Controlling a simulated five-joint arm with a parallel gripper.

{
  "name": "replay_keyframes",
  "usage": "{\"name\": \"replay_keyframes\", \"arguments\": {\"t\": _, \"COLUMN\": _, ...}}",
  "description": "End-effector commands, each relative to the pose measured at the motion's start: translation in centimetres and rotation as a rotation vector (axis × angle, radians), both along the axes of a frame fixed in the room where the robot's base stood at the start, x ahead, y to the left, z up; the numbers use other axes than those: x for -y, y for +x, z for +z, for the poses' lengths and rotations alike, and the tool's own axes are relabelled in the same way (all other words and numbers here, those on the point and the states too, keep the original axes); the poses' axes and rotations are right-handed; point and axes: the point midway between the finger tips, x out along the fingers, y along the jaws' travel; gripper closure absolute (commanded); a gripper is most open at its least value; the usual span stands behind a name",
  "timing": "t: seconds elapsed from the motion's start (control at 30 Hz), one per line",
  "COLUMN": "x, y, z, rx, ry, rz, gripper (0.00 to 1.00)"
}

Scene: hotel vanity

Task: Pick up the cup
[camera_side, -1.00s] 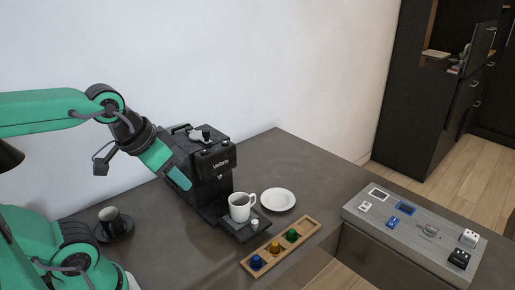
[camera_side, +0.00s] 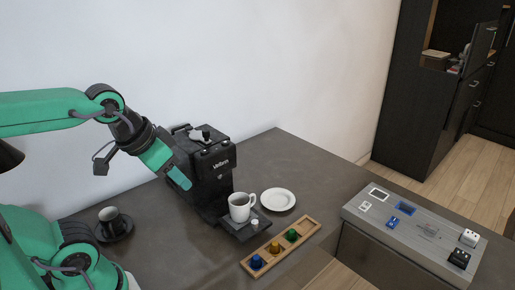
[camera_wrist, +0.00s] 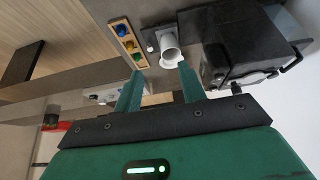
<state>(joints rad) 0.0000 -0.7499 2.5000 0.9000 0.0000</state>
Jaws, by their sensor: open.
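A white cup (camera_side: 240,206) stands upright on the drip tray of the black coffee machine (camera_side: 208,160), its handle toward the right in the side view. The white cup (camera_wrist: 169,47) also shows in the wrist view, just beyond my fingertips and closer to the right one. My gripper (camera_wrist: 156,80) is open and empty, its two green fingers apart. In the side view my gripper (camera_side: 178,178) is in front of the machine, above and to the left of the white cup, not touching it. A dark cup (camera_side: 110,216) on a dark saucer stands at the left.
A white saucer (camera_side: 279,199) lies right of the machine. A wooden tray (camera_side: 268,261) with coloured capsules lies in front. A grey panel (camera_side: 415,228) with small devices is at the right. The counter behind the white saucer is clear.

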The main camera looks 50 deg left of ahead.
Motion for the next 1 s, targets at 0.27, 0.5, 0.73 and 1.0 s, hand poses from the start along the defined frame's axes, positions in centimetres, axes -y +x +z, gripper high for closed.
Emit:
{"name": "replay_keyframes", "arguments": {"t": 0.27, "x": 0.0, "y": 0.0, "z": 0.0, "rx": 0.000, "ry": 0.000, "rz": 0.000, "gripper": 0.60}}
{"name": "replay_keyframes", "arguments": {"t": 0.5, "x": 0.0, "y": 0.0, "z": 0.0, "rx": 0.000, "ry": 0.000, "rz": 0.000, "gripper": 0.36}}
{"name": "replay_keyframes", "arguments": {"t": 0.73, "x": 0.0, "y": 0.1, "z": 0.0, "rx": -0.002, "ry": 0.000, "rz": 0.000, "gripper": 0.36}}
{"name": "replay_keyframes", "arguments": {"t": 1.0, "x": -0.1, "y": 1.4, "z": 0.0, "rx": -0.041, "ry": 0.002, "rz": 0.001, "gripper": 0.36}}
